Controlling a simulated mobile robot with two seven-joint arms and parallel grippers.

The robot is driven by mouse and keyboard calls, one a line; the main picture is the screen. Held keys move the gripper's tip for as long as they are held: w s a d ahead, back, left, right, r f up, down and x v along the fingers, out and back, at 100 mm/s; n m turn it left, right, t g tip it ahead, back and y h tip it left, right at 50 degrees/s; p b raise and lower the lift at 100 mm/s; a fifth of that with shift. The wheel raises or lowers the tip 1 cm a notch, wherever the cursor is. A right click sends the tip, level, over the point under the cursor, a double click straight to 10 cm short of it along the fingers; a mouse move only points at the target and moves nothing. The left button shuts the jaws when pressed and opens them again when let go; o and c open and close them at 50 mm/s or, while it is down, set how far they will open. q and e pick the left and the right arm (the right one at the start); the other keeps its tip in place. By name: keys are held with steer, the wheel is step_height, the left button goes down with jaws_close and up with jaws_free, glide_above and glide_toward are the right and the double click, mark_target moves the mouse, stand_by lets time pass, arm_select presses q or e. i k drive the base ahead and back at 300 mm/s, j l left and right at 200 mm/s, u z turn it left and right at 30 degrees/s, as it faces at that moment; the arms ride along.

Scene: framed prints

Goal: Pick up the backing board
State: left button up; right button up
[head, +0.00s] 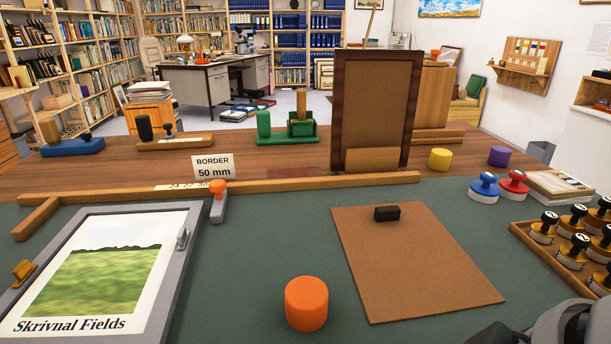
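The backing board (412,262) is a flat brown sheet lying on the green work surface, right of the middle. A small black block-like grip (387,213) sits on it near its far edge. Nothing holds the board. A grey and dark part of my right arm (562,325) shows at the bottom right corner, to the right of the board's near corner and apart from it. Its fingertips cannot be made out. My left gripper is out of view.
A grey-framed landscape print (100,270) lies at left. An orange cylinder (306,303) stands left of the board. A wooden rail (330,184) and upright dark frame (375,105) are behind it. A tray of stamps (540,250) is at right.

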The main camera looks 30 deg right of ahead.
mark_target(404, 263)
steer(key=l+z, duration=0.2)
steer(key=z, duration=1.2)
